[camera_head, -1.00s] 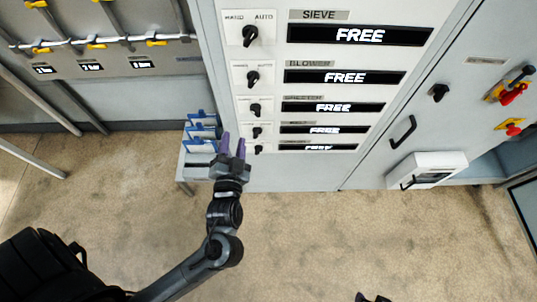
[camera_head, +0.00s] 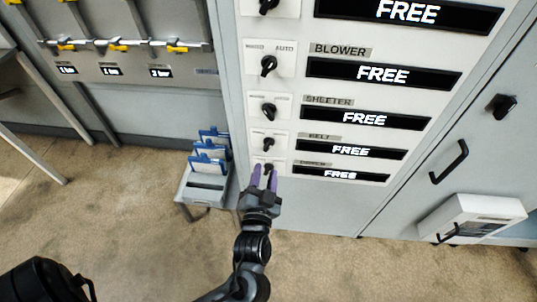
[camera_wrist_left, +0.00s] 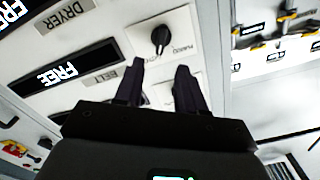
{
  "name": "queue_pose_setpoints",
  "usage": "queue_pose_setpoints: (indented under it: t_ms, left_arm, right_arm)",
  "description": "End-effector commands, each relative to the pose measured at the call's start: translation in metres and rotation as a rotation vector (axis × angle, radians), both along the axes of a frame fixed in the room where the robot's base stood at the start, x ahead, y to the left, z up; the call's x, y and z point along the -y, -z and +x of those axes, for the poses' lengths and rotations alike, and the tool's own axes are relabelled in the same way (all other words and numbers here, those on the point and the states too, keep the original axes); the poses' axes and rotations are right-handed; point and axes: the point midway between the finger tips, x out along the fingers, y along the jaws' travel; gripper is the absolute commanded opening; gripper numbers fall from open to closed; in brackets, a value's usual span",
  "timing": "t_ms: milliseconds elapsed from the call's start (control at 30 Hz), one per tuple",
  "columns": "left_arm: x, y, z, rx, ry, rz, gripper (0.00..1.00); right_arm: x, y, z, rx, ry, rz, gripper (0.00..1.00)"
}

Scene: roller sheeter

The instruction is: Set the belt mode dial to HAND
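The belt mode dial (camera_head: 269,143) is a black knob on a white plate, beside the BELT label (camera_head: 320,138) and the belt display (camera_head: 350,151) reading FREE. My left gripper (camera_head: 264,176) is open and empty, its two purple fingers pointing up at the lower end of the dial column. In the head view its tips overlap the lowest dial (camera_head: 268,167). In the left wrist view, what looks like the belt dial (camera_wrist_left: 160,38) lies just beyond the fingertips, off-centre. I cannot tell whether a finger touches the panel. My right gripper is out of view.
Further dials sit above, for the sheeter (camera_head: 268,110) and the blower (camera_head: 268,66). A grey stand with blue-edged holders (camera_head: 207,160) is left of the cabinet. A white box (camera_head: 478,215) and a black door handle (camera_head: 449,162) are at right. The floor in front is clear.

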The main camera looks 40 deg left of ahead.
Motion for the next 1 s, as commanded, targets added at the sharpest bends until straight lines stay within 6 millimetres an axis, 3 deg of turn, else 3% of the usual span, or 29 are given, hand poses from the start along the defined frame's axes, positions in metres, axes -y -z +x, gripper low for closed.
queue_pose_setpoints:
  t_ms: [300, 500, 967, 1000]
  left_arm:
    - [-0.029, 0.001, 0.044, 0.003, -0.001, 0.003, 0.39]
    - [-0.041, 0.001, 0.061, 0.001, -0.001, 0.002, 0.39]
    - [-0.045, 0.0, 0.068, -0.001, 0.0, 0.001, 0.39]
    - [-0.045, 0.0, 0.068, -0.001, 0.0, 0.001, 0.33]
  right_arm:
    - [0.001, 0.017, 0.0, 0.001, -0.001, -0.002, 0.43]
    - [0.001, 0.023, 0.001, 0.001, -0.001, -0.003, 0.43]
    - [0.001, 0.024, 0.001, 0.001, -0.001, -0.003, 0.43]
    - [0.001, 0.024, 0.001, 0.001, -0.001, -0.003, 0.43]
